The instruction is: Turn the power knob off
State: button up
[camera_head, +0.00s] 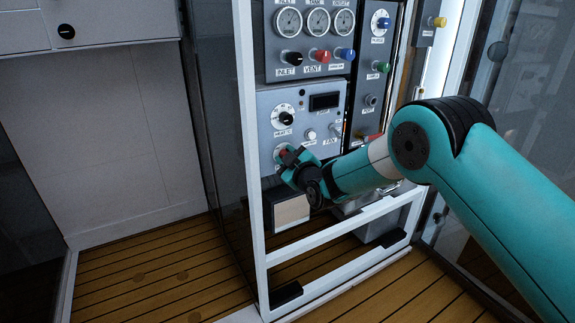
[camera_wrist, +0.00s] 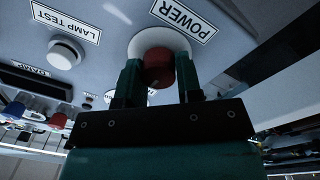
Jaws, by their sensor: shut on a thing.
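The power knob (camera_wrist: 158,68) is a red knob on a round white plate, beside the label POWER (camera_wrist: 184,17) in the wrist view. My gripper (camera_wrist: 160,80) is at the panel with its two green fingers on either side of the knob, shut on it. In the head view my gripper (camera_head: 288,160) is at the lower left of the grey panel (camera_head: 330,128) and covers most of the knob. The knob's pointer mark is hidden, so I cannot tell its setting.
A lamp test button (camera_wrist: 66,53) sits beside the knob in the wrist view. A black rotary knob (camera_head: 286,118) is just above my gripper in the head view. Gauges and the inlet, vent and other valve knobs (camera_head: 320,57) are higher up. A white frame (camera_head: 247,130) borders the panel.

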jog(key=n+b, duration=0.1)
jog(key=n, duration=0.1)
jog(key=n+b, duration=0.4)
jog(key=shift+f+n, duration=0.3)
jog(key=shift+f, duration=0.05)
jog(key=shift+r+n+y+b, duration=0.1)
jog(key=shift+n+y+b, duration=0.2)
jog(key=shift+n+b, duration=1.5)
jog(key=o, duration=0.9)
jog(key=shift+o, duration=0.2)
jog(key=shift+s+r, duration=0.1)
jog(key=b+v, duration=0.2)
jog(key=v, duration=1.5)
jog(key=shift+d+b, duration=0.15)
jog(key=shift+b, duration=0.15)
